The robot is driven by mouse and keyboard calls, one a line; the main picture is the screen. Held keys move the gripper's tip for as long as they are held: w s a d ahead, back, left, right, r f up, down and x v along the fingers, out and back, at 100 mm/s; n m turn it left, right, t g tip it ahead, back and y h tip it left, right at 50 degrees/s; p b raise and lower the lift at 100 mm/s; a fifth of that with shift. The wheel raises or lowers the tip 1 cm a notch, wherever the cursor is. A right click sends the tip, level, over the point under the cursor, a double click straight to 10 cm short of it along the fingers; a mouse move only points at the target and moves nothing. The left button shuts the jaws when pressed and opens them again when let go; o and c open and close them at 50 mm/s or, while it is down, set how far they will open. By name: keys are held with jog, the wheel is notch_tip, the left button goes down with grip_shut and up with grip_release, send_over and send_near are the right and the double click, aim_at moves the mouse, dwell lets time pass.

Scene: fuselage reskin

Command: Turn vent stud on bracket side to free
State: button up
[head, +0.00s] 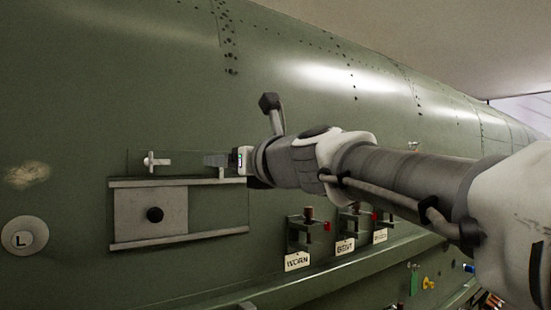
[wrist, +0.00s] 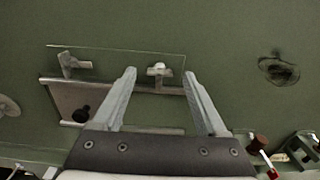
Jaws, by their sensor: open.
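A sliding vent plate (head: 135,213) with a dark knob (head: 154,214) sits between two rails on the green fuselage. Above it, a pale wing-shaped stud (head: 155,161) stands at the left; it also shows in the wrist view (wrist: 72,64). The second stud (wrist: 159,70), on the side toward the brackets, lies between my fingertips in the wrist view, with its wing roughly level. My gripper (head: 213,160) mostly hides that stud in the head view. My gripper (wrist: 160,75) is open, with a finger on each side of the stud. I cannot tell whether they touch it.
Clamp brackets (head: 304,230) with tags, one reading WORN (head: 297,261), stand at the lower right along a ledge (head: 290,283). A round L placard (head: 23,237) is at the left. A dark patch (wrist: 278,70) marks the skin right of my gripper in the wrist view.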

jog(key=shift+w+a, duration=0.3)
jog(key=shift+w, duration=0.1)
grip_shut()
